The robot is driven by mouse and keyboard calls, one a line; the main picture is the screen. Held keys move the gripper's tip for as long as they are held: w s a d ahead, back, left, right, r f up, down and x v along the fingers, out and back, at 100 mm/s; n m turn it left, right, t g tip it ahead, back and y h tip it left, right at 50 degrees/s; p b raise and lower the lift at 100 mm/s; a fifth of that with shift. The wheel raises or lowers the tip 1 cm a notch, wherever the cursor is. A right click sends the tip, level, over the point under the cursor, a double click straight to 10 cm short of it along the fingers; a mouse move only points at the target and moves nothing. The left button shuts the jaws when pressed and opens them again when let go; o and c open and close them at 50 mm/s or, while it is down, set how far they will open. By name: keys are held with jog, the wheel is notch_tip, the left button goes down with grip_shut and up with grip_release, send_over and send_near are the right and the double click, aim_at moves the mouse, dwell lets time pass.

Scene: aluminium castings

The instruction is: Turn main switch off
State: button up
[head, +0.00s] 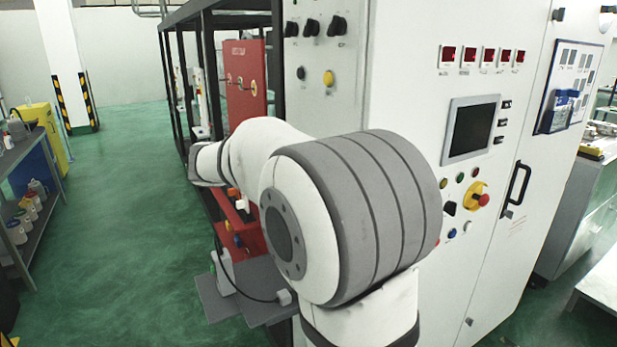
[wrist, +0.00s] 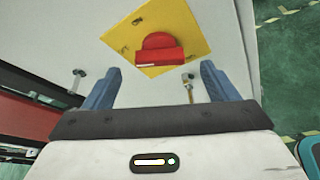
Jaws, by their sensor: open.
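The main switch (wrist: 160,52) is a red rotary handle on a yellow square plate (wrist: 188,22), mounted on a pale panel. It shows near the top middle of the wrist view. The plate looks turned at an angle in that view. My gripper (wrist: 160,70) has its two blue fingers spread apart, one on each side below the red handle. Nothing is between the fingers, and they look apart from the handle. In the head view my arm covers the middle, and my gripper's fingers cannot be seen there.
A white cabinet (head: 395,75) carries a screen (head: 471,130), a yellow-and-red knob (head: 478,196) and a black door handle (head: 517,188). A red unit (head: 245,80) stands in a black frame. A small metal fitting (wrist: 188,90) sits below the switch. Green floor lies open at left.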

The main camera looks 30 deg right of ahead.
jog(key=shift+v, duration=1.7)
jog(key=s+a+f+m+y, duration=0.3)
jog(key=s+f, duration=0.3)
jog(key=s, duration=0.2)
jog(key=s+a+f+m+y+b, duration=0.1)
jog(key=s+a+f+m+y, duration=0.3)
jog(key=s+f+m+y, duration=0.2)
jog(key=s+a+f+m+y, duration=0.4)
jog(key=s+f, duration=0.3)
jog(key=s, duration=0.3)
jog(key=shift+m, duration=0.3)
jog(key=shift+s+a+f+m+y, duration=0.3)
jog(key=shift+a+m+y, duration=0.1)
jog(key=shift+a, duration=0.05)
jog(key=shift+c, duration=0.2)
